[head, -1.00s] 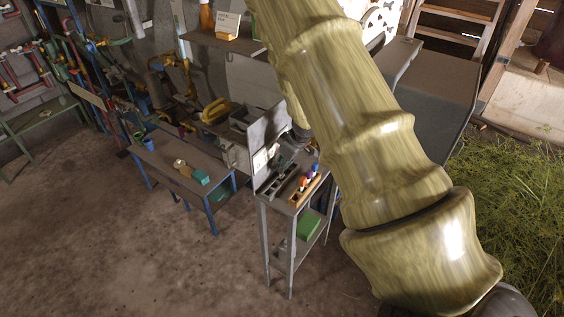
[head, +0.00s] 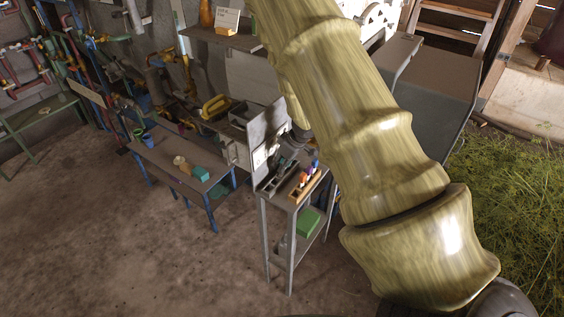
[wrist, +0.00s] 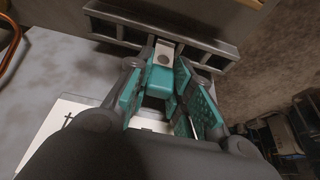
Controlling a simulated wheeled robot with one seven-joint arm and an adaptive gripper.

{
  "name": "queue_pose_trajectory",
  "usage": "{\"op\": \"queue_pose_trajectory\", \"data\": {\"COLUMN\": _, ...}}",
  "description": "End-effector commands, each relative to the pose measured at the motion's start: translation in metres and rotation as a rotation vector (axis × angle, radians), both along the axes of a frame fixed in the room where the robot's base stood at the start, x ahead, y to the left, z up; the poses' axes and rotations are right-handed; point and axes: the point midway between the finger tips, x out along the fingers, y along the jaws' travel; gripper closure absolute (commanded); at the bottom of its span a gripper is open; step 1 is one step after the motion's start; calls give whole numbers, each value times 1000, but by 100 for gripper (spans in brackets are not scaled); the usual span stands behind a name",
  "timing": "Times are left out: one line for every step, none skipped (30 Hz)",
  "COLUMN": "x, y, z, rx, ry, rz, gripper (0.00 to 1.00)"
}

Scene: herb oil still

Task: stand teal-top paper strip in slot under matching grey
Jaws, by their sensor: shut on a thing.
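My gripper (wrist: 160,98) has teal-padded fingers and is shut on the teal top of the paper strip (wrist: 160,78). A pale piece with a grey round spot (wrist: 164,54) shows just beyond the teal top, at the rack; I cannot tell whether it is part of the strip or of the rack. The dark slotted rack (wrist: 118,28) lies across the top of the wrist view, directly ahead of my fingers. I cannot tell whether the strip's lower end is inside a slot. In the head view the rack (head: 268,187) stands on the narrow grey stand, and my arm partly blocks that area.
A wooden holder (head: 300,194) with colourful bottles stands right of the rack. A white card (wrist: 58,122) lies lower left in the wrist view. The grey stand (head: 279,199) has a green box (head: 308,223) on its lower shelf. A blue-legged bench (head: 165,160) stands left.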

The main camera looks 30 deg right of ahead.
Motion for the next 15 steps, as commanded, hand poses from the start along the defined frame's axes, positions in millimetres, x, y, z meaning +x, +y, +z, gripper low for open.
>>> {"op": "queue_pose_trajectory", "data": {"x": 0, "y": 0, "z": -2, "rx": 0, "ry": 0, "rz": 0, "gripper": 99}}
{"op": "queue_pose_trajectory", "data": {"x": 0, "y": 0, "z": -3, "rx": 0, "ry": 0, "rz": 0, "gripper": 99}}
{"op": "queue_pose_trajectory", "data": {"x": 0, "y": 0, "z": -3, "rx": 0, "ry": 0, "rz": 0, "gripper": 99}}
{"op": "queue_pose_trajectory", "data": {"x": 0, "y": 0, "z": -4, "rx": 0, "ry": 0, "rz": 0, "gripper": 99}}
{"op": "queue_pose_trajectory", "data": {"x": 0, "y": 0, "z": -5, "rx": 0, "ry": 0, "rz": 0, "gripper": 99}}
{"op": "queue_pose_trajectory", "data": {"x": 0, "y": 0, "z": -6, "rx": 0, "ry": 0, "rz": 0, "gripper": 99}}
{"op": "queue_pose_trajectory", "data": {"x": 0, "y": 0, "z": -6, "rx": 0, "ry": 0, "rz": 0, "gripper": 99}}
{"op": "queue_pose_trajectory", "data": {"x": 0, "y": 0, "z": -7, "rx": 0, "ry": 0, "rz": 0, "gripper": 99}}
{"op": "queue_pose_trajectory", "data": {"x": 0, "y": 0, "z": -8, "rx": 0, "ry": 0, "rz": 0, "gripper": 99}}
{"op": "queue_pose_trajectory", "data": {"x": 0, "y": 0, "z": -9, "rx": 0, "ry": 0, "rz": 0, "gripper": 99}}
{"op": "queue_pose_trajectory", "data": {"x": 0, "y": 0, "z": -9, "rx": 0, "ry": 0, "rz": 0, "gripper": 99}}
{"op": "queue_pose_trajectory", "data": {"x": 0, "y": 0, "z": -10, "rx": 0, "ry": 0, "rz": 0, "gripper": 99}}
{"op": "queue_pose_trajectory", "data": {"x": 0, "y": 0, "z": -11, "rx": 0, "ry": 0, "rz": 0, "gripper": 99}}
{"op": "queue_pose_trajectory", "data": {"x": 0, "y": 0, "z": -11, "rx": 0, "ry": 0, "rz": 0, "gripper": 99}}
{"op": "queue_pose_trajectory", "data": {"x": 0, "y": 0, "z": -12, "rx": 0, "ry": 0, "rz": 0, "gripper": 99}}
